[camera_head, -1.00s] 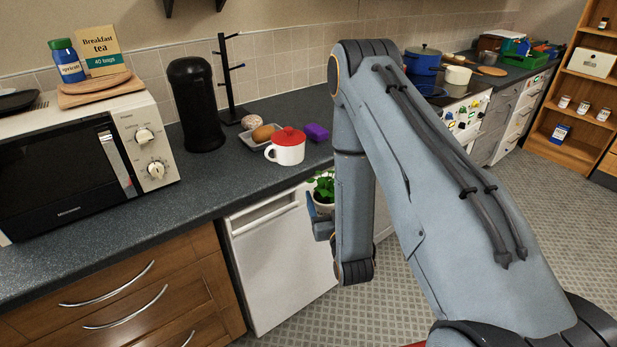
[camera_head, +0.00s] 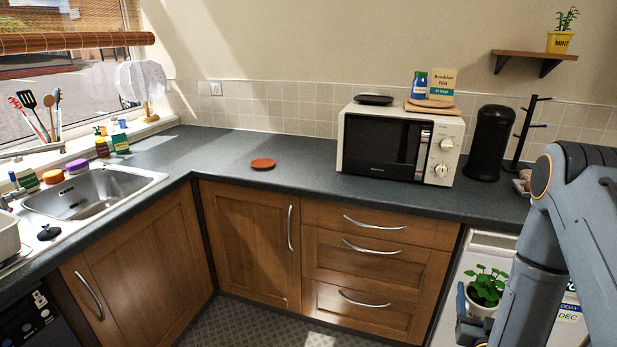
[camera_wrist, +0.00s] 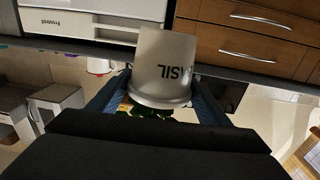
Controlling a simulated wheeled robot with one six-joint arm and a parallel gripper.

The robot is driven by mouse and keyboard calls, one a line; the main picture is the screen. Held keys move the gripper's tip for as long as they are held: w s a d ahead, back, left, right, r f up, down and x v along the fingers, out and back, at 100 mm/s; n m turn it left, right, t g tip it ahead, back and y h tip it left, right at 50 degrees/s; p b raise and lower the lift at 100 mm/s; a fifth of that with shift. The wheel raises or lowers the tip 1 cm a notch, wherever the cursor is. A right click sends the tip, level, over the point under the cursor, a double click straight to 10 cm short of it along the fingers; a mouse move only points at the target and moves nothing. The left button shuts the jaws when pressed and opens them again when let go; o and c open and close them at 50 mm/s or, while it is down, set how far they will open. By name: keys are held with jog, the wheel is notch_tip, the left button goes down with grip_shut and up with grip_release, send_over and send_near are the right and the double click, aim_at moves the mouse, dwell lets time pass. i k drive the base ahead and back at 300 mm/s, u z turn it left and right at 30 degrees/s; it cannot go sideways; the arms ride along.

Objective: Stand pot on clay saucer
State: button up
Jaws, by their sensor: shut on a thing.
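The pot is a pale basil pot (camera_head: 480,306) with green leaves, at the lower right in the head view. My gripper (camera_head: 466,312) is shut on it and holds it in front of the white appliance, below counter height. In the wrist view the pot (camera_wrist: 163,62) appears inverted, with its BASIL lettering upside down, between the blue fingers of my gripper (camera_wrist: 157,92). The clay saucer (camera_head: 263,163) is a flat terracotta disc on the dark counter left of the microwave. It looks empty, and the pot is well apart from it.
The microwave (camera_head: 385,148) stands right of the saucer, with a black canister (camera_head: 490,143) beyond it. The sink (camera_head: 95,192) is at the left. The counter (camera_head: 225,150) around the saucer is clear. A mint pot (camera_head: 560,42) sits on a wall shelf.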

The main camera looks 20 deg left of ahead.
aim_at(264, 164)
jog(key=z, duration=0.4)
jog(key=k, duration=0.2)
jog(key=u, duration=1.55)
jog(key=i, duration=0.95)
jog(key=u, duration=0.2)
